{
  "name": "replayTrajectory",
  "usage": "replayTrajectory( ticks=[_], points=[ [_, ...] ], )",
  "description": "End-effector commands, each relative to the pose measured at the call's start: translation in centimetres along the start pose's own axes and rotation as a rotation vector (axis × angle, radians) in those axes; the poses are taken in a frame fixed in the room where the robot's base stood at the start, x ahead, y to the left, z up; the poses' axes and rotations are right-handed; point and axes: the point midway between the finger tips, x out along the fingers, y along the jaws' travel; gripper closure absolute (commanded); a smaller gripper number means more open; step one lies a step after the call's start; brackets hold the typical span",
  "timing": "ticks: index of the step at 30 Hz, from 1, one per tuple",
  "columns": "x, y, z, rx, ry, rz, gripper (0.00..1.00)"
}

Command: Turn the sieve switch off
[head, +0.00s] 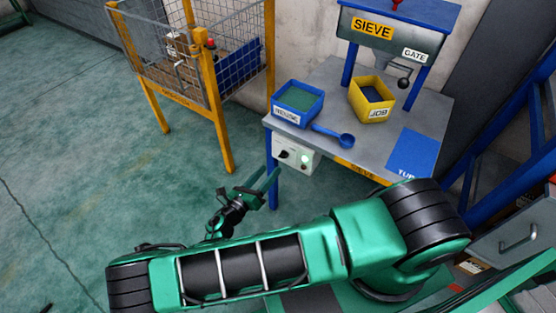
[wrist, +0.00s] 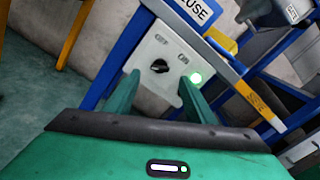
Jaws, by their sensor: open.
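The sieve switch is a black rotary knob (wrist: 159,66) on a pale grey control box (head: 293,148) fixed under the front edge of the sieve table. Beside the knob a green lamp (wrist: 195,78) is lit; it also glows in the head view (head: 304,158). OFF and ON labels show on the panel in the wrist view; I cannot tell for sure which the knob points to. My gripper (head: 266,180) is open and empty in front of the box. In the wrist view its green fingers (wrist: 159,82) stand either side of the knob, apparently short of it.
The sieve table (head: 330,85) carries a blue tray (head: 297,98), a blue scoop (head: 333,136), a yellow JOB bin (head: 372,100) and the sieve (head: 390,38). A yellow mesh cage (head: 190,50) stands to the left. The floor between is clear.

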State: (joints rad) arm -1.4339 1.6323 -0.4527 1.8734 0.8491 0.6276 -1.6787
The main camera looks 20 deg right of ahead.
Motion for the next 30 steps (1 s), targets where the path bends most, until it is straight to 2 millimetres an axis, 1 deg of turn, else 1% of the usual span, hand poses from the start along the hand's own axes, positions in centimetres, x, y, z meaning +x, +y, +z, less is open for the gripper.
replayTrajectory(
  ticks=[1, 6, 12, 18, 26, 27, 29, 30],
  points=[
    [1.1, -0.1, 0.0, 0.000, 0.000, -0.004, 0.50],
    [4.1, -0.1, 0.0, 0.002, 0.001, -0.003, 0.50],
    [6.6, -0.1, 0.0, 0.002, 0.001, -0.002, 0.50],
    [7.6, 0.0, 0.0, 0.002, 0.001, -0.001, 0.50],
    [7.6, 0.0, 0.0, 0.002, 0.001, 0.000, 0.50],
    [7.6, 0.0, 0.0, 0.002, 0.001, 0.000, 0.60],
    [7.6, 0.0, 0.0, 0.002, 0.001, 0.000, 0.74],
    [7.6, 0.0, 0.0, 0.002, 0.001, 0.000, 0.83]
  ],
)
